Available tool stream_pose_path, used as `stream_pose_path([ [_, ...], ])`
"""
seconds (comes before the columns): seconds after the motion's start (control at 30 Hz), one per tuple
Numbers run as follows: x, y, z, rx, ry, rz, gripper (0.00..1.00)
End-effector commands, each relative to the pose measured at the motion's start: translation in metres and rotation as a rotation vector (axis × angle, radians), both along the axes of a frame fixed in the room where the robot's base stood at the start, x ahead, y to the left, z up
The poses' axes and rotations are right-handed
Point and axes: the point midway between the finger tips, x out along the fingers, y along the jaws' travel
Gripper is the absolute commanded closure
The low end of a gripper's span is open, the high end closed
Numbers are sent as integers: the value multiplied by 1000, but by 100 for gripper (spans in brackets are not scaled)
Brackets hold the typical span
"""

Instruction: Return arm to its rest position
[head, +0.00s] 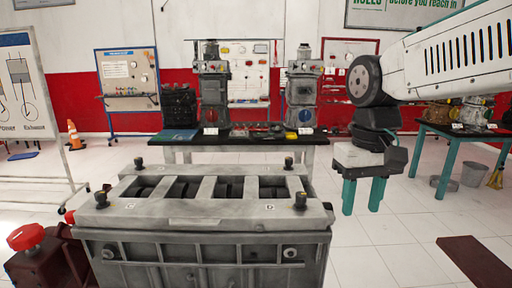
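My white arm (450,55) enters from the upper right in the head view. It reaches inward and bends down at a dark round joint. My gripper (362,196) hangs below it with two teal fingers pointing down. The fingers are apart with a visible gap, and nothing shows between them. The gripper is in the air to the right of the grey engine block (205,245), not touching it.
The engine block with dark knobs fills the front. A red knob (26,237) is at lower left. A table (240,138) with engine trainers stands behind. A teal-legged table (455,135), bucket (474,174) and brown slab (478,262) are right. A whiteboard (25,105) stands left.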

Motion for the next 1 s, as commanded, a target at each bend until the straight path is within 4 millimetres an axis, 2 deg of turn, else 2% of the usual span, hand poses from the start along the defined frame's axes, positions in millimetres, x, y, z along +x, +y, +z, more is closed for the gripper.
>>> stream_pose_path([
  [0.03, -23, -12, -8, 2, -7, -8, 61],
  [0.2, -87, -42, -39, 5, -34, -35, 61],
  [0.3, -118, -55, -55, 6, -53, -63, 61],
  [0.4, -141, -64, -66, 8, -75, -95, 61],
  [0.53, -155, -70, -67, 9, -108, -127, 61],
  [0.67, -156, -73, -61, 11, -136, -143, 61],
  [1.0, -156, -73, -61, 11, -136, -144, 61],
])
